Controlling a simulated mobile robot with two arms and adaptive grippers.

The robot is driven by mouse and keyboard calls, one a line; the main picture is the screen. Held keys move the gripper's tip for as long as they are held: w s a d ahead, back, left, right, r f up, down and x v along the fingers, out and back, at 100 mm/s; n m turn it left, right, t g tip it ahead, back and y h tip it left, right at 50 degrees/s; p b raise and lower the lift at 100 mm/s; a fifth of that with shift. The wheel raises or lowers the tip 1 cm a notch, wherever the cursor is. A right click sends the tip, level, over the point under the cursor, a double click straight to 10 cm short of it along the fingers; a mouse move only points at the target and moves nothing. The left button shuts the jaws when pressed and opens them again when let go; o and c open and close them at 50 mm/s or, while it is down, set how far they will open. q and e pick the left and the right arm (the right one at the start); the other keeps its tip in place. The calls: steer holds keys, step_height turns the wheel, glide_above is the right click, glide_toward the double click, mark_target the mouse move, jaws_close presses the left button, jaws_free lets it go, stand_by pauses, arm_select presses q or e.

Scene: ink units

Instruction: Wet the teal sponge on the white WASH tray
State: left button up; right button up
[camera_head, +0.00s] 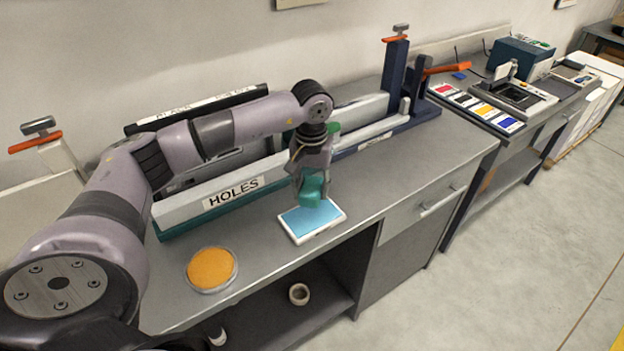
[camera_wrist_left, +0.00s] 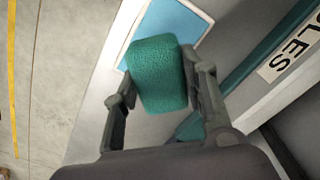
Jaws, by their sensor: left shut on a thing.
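The teal sponge (camera_head: 312,187) is held between the fingers of my left gripper (camera_head: 311,185), at the inner edge of the white tray. In the left wrist view the sponge (camera_wrist_left: 158,74) sits between both fingertips of my left gripper (camera_wrist_left: 158,92). The white tray (camera_head: 318,235) with its light blue surface lies on the grey bench below the sponge; part of it also shows in the left wrist view (camera_wrist_left: 207,21). The sponge overlaps the tray in both views; I cannot tell whether they touch. No WASH lettering is readable. My right gripper is not in view.
An orange round dish (camera_head: 212,268) lies on the bench left of the tray. A long block labelled HOLES (camera_head: 234,191) runs behind the tray. A roll of tape (camera_head: 299,294) is on the shelf below. Bench room right of the tray is clear.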

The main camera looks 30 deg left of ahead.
mark_target(311, 215)
arm_select(q)
steer(key=shift+f, duration=0.4)
steer(key=shift+w+f+b, duration=0.1)
steer(key=shift+f+b, duration=0.2)
steer(key=shift+f, duration=0.05)
step_height(311, 215, down, 4)
steer(key=shift+r+b, duration=0.25)
steer(key=shift+b, duration=0.55)
steer(key=shift+f, duration=0.4)
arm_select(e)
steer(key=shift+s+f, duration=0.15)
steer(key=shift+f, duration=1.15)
arm_select(q)
steer(key=shift+f+b, duration=0.3)
steer(key=shift+b, duration=0.15)
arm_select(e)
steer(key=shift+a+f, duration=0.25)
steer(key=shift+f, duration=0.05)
arm_select(q)
steer(key=shift+f+b, duration=0.3)
steer(key=shift+b, duration=0.1)
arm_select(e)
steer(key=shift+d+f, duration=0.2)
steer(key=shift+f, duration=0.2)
